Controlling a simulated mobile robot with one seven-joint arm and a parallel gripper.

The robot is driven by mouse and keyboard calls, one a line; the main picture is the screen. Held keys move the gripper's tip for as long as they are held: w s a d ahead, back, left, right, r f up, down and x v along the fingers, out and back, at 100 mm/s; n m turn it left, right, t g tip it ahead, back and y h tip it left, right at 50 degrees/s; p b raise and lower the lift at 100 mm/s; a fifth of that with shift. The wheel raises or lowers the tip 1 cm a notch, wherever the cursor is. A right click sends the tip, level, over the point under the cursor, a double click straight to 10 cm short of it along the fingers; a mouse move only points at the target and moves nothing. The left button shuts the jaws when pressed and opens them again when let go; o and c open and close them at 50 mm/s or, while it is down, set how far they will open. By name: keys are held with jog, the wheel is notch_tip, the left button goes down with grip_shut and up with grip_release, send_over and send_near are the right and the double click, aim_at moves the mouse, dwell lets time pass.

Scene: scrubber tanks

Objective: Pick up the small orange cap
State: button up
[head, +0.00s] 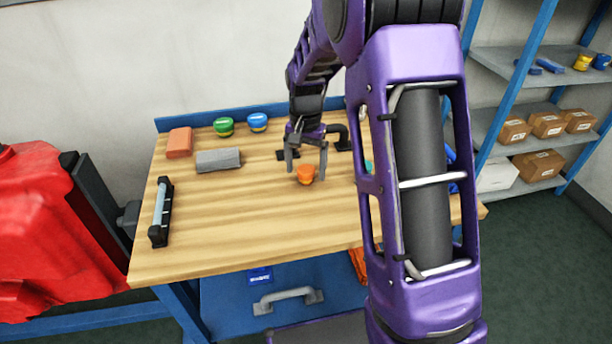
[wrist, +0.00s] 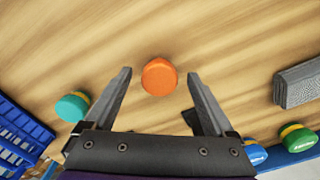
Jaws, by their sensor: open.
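The small orange cap (head: 306,174) sits on the wooden workbench (head: 250,225), right of the middle. In the wrist view the orange cap (wrist: 159,77) shows from above, round, near the top centre. My gripper (head: 307,165) is open, pointing down over the bench close to the cap. In the wrist view my gripper's fingertips (wrist: 161,75) stand on either side of the cap, with a gap on each side, and nothing is held. I cannot tell the exact height of the fingertips above the bench.
A grey block (head: 218,160), an orange-brown block (head: 180,141), a green-lidded jar (head: 223,127) and a blue-lidded jar (head: 257,122) stand toward the back left. A dark-ended bar (head: 161,212) lies at the left. A teal-topped jar (wrist: 72,107) and blue crate (wrist: 20,135) are nearby. The bench front is clear.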

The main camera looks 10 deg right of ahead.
jog(key=shift+f, duration=0.55)
grip_shut()
